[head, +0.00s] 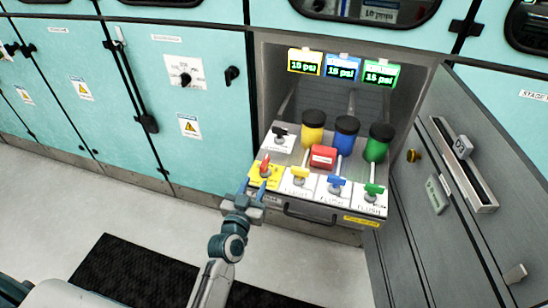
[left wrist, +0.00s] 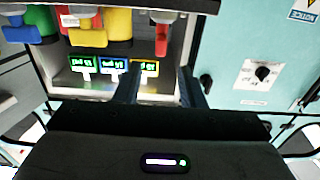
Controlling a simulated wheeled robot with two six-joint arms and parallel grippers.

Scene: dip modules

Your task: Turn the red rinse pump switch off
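The red rinse pump switch (head: 265,167) stands on a yellow plate at the left front corner of the pull-out panel. Its red handle also shows in the left wrist view (left wrist: 162,38), near the top and between the lines of the two fingers. My left gripper (head: 252,190) is just in front of and below the switch in the head view. Its two fingers are apart, with nothing seen between them, and it looks clear of the switch. In the left wrist view the open fingers (left wrist: 160,85) point toward the panel. My right gripper is not in view.
Yellow (head: 300,175), blue (head: 335,184) and green (head: 372,191) flush valves stand right of the switch. A red block (head: 323,156) and a black-handled switch (head: 280,134) sit behind. Three displays read 15 psi.

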